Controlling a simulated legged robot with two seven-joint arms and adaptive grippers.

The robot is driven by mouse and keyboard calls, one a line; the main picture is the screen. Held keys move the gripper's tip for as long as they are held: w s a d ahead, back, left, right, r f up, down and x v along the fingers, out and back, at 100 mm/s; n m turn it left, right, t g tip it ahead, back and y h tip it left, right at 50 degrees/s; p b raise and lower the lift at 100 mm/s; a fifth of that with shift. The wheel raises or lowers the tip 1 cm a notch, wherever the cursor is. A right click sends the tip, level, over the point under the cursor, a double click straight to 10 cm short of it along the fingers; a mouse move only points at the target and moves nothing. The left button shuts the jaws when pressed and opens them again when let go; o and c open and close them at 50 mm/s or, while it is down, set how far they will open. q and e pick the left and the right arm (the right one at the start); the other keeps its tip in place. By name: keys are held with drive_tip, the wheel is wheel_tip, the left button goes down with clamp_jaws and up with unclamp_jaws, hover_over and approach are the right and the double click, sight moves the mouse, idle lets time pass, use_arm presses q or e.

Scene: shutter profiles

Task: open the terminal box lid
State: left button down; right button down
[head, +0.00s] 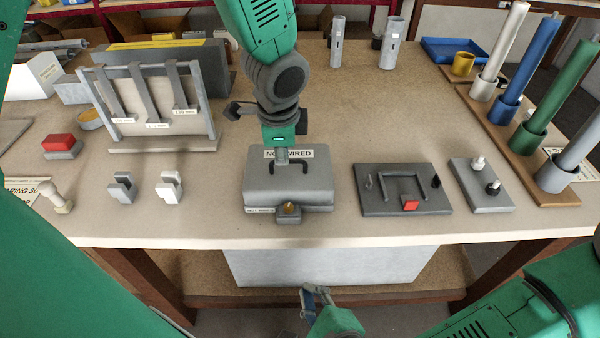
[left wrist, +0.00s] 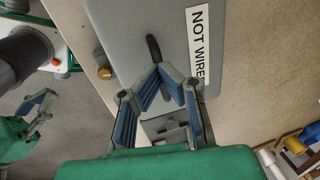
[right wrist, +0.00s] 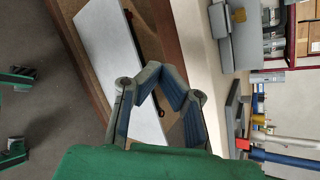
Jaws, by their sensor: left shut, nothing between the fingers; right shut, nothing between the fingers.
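The grey terminal box (head: 256,198) stands near the table's front edge, its lid (head: 318,177) down. The lid carries a dark handle (head: 301,166), a "NOT WIRED" label and a brass knob (head: 289,208) at the front. My left gripper (head: 282,158) is over the lid, pointing down. In the left wrist view its fingertips (left wrist: 172,72) meet, empty, beside the handle (left wrist: 153,48); contact is unclear. My right gripper (head: 315,291) is low in front of the table edge, away from the box. In the right wrist view its fingertips (right wrist: 172,78) are shut and empty.
A dark panel with a red block (head: 410,205) and a plate with two knobs (head: 482,185) lie right of the box. Grey and white clamp-like pieces (head: 168,187) and a strip rack (head: 150,105) stand left. Upright coloured tubes (head: 570,90) line the right edge.

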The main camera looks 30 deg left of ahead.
use_arm(q)
drive_tip(key=shift+s+d+f, duration=0.15)
drive_tip(key=shift+f, duration=0.15)
use_arm(e)
drive_tip(key=w+a+r+m+t, duration=0.3)
drive_tip(key=w+a+r+m, duration=0.15)
drive_tip(key=r+m, duration=0.3)
drive_tip(key=m+t+h, duration=0.1)
drive_tip(key=m+t, duration=0.2)
drive_tip(key=m, duration=0.4)
approach(301, 162)
drive_tip(key=shift+h, duration=0.3)
drive_tip(key=x, duration=0.3)
drive_tip(key=f+x, duration=0.1)
drive_tip(key=x, duration=0.2)
drive_tip(key=shift+s+a+f, duration=0.1)
drive_tip(key=shift+a+f, duration=0.05)
drive_tip(key=shift+a, duration=0.05)
drive_tip(key=shift+w+a+f, duration=0.15)
drive_tip(key=shift+w+a, duration=0.2)
drive_tip(key=shift+w, duration=0.2)
drive_tip(key=shift+w+a+r, duration=0.2)
drive_tip(key=shift+w+r, duration=0.3)
drive_tip(key=shift+r, duration=0.2)
